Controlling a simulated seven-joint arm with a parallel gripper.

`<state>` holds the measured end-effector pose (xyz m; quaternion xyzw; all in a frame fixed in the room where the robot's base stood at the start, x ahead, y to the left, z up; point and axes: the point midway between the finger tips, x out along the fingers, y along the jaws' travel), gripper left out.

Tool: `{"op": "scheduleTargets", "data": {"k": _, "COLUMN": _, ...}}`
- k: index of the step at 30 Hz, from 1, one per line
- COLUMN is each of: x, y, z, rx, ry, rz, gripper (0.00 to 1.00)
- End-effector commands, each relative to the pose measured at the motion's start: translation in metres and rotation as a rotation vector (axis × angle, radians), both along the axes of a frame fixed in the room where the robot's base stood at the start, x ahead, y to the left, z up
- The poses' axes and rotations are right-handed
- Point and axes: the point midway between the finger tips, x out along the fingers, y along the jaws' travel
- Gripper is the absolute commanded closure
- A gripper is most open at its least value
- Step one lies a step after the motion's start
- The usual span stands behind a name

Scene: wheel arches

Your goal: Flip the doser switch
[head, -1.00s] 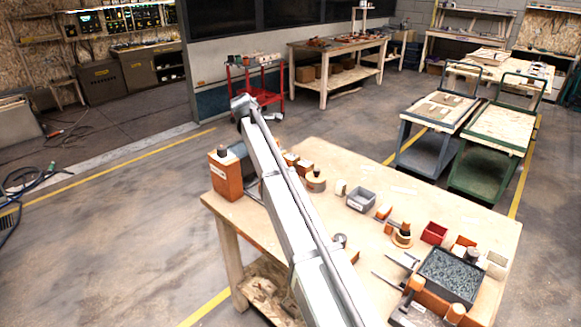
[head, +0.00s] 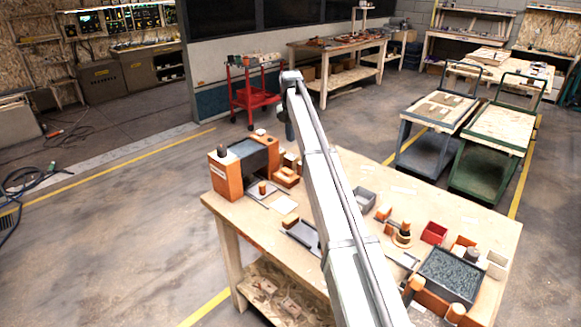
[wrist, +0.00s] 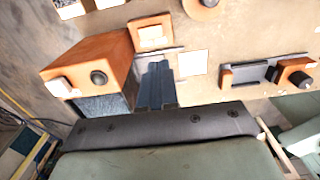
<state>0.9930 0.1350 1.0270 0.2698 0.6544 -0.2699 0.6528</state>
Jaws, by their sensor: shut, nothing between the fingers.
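No part in view can be surely told as the doser switch. An orange machine (head: 226,176) with a dark top stands at the table's left end. In the wrist view, an orange block (wrist: 88,60) with a round black knob (wrist: 98,78) and a white piece (wrist: 60,87) is left of my gripper (wrist: 155,68). My gripper's dark fingers are together and empty, over the table between this block and a white card (wrist: 193,64). A small orange block with a pale top (wrist: 152,33) lies just beyond the fingertips. In the head view my arm hides the fingers.
The wooden table (head: 255,222) also holds a grey speckled tray (head: 450,274), a red bin (head: 434,233) and a grey bin (head: 364,199). In the wrist view, an orange unit with a black knob (wrist: 298,77) and dark slot (wrist: 250,75) is at the right.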

Motion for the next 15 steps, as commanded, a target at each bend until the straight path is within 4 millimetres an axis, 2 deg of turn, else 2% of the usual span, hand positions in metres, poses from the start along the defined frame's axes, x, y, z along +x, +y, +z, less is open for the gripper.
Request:
{"op": "scheduleTargets", "data": {"k": 8, "x": 0.0, "y": 0.0, "z": -0.004, "rx": -0.001, "ry": -0.001, "rz": -0.002, "gripper": 1.0}}
{"op": "scheduleTargets", "data": {"k": 11, "x": -0.001, "y": 0.0, "z": -0.013, "rx": -0.001, "ry": 0.0, "rz": -0.002, "gripper": 1.0}}
{"op": "scheduleTargets", "data": {"k": 15, "x": -0.001, "y": 0.0, "z": -0.034, "rx": -0.001, "ry": 0.0, "rz": -0.002, "gripper": 1.0}}
